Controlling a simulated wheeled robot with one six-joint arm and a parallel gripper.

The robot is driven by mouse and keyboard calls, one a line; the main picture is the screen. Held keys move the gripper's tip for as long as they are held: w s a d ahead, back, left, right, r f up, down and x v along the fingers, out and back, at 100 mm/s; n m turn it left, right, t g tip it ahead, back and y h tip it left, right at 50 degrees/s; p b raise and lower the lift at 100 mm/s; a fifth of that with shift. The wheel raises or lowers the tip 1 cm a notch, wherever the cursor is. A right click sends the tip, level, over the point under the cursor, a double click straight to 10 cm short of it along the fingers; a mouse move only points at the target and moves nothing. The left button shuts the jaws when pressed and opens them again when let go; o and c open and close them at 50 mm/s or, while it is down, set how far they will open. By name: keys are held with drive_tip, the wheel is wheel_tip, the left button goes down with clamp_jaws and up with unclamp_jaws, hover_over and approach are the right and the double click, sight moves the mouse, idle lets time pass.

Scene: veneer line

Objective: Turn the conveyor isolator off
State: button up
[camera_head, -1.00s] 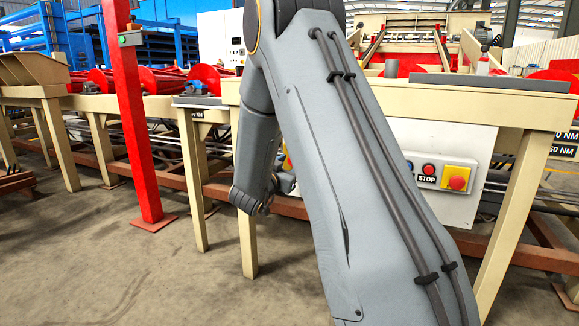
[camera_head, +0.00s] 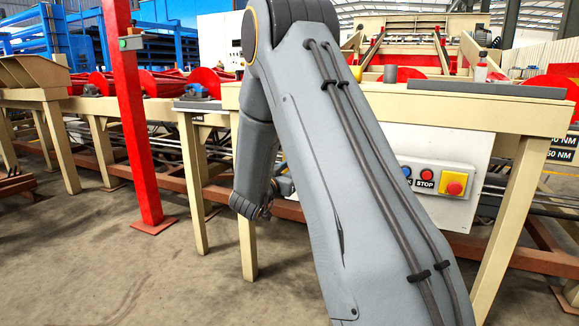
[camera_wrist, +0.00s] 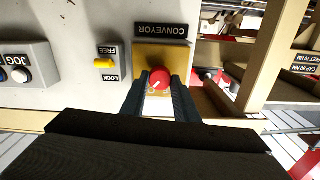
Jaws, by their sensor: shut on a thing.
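The conveyor isolator is a round red knob (camera_wrist: 159,80) on a yellow plate (camera_wrist: 176,55) below a black CONVEYOR label (camera_wrist: 162,30) in the wrist view. A pale mark on the knob slants toward the lower left. My gripper (camera_wrist: 159,88) is shut on the knob, one dark finger on each side. In the head view my arm covers the isolator, and the gripper's fingers cannot be made out there.
Left of the isolator are a yellow lever (camera_wrist: 105,63) between FREE and LOCK labels and a JOG button box (camera_wrist: 22,70). In the head view, a yellow box with a red button (camera_head: 454,184) sits right of my arm. A red post (camera_head: 132,115) stands left.

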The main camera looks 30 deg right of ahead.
drive_tip(key=shift+f+n+p, duration=0.2)
drive_tip(key=shift+n+p, duration=7.15)
drive_tip(key=shift+n, duration=1.05)
drive_tip(key=o, duration=1.1)
drive_tip(key=shift+d, duration=0.1)
drive_tip(key=shift+c, duration=0.2)
drive_tip(key=shift+r, duration=0.1)
drive_tip(key=shift+a, duration=0.25)
